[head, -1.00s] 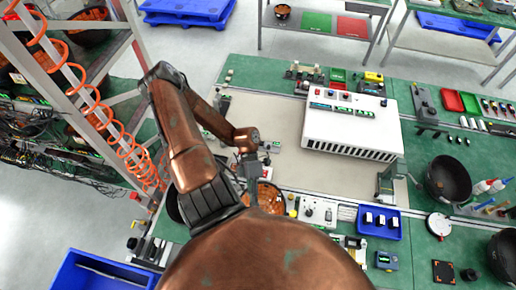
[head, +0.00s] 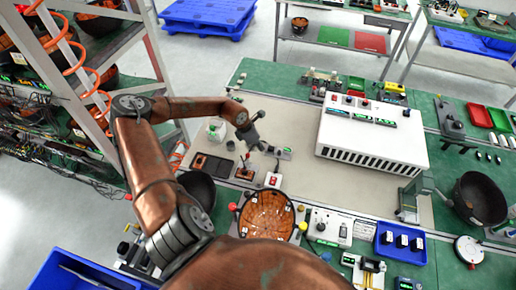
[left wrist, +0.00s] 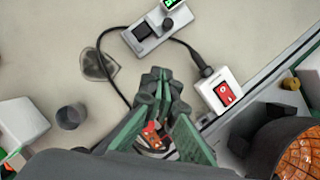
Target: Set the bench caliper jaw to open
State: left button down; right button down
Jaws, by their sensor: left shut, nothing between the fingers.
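A small grey bench device with a black block, a round knob and a green display lies on the beige mat; it looks like the bench caliper (head: 283,153). It also shows at the top of the left wrist view (left wrist: 155,38), with its display partly cut off. I cannot tell how its jaw is set. My left gripper (head: 259,146) is above the mat, just left of the device in the head view. In the left wrist view its fingertips (left wrist: 156,76) are shut and empty, apart from the device. My right gripper is not in view.
A white box with a red rocker switch (left wrist: 225,95) stands near the gripper, its black cable curving over the mat (left wrist: 55,55). An orange-lined bowl (head: 267,215) is nearer me. A large white vented unit (head: 365,135) stands to the right. A blue tray (head: 400,243) holds small parts.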

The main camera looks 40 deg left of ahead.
aim_at(280, 156)
pick_arm(q)
jog(key=x, duration=0.7)
jog(key=shift+f, duration=0.15)
jog(key=w, duration=0.1)
jog(key=w+d+p, duration=0.1)
jog(key=w, duration=0.1)
jog(key=shift+f, duration=0.25)
jog(key=shift+w+d, duration=0.25)
jog(key=shift+w, duration=0.15)
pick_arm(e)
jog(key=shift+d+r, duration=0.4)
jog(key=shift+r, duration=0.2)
pick_arm(q)
jog(key=shift+w+d, duration=0.3)
jog(key=shift+d, duration=0.2)
jog(key=shift+w+d, duration=0.25)
jog(key=shift+d, duration=0.2)
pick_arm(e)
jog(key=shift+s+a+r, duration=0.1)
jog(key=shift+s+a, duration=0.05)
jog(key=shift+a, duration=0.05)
pick_arm(q)
jog(key=shift+s+a, duration=0.1)
jog(key=shift+s, duration=0.05)
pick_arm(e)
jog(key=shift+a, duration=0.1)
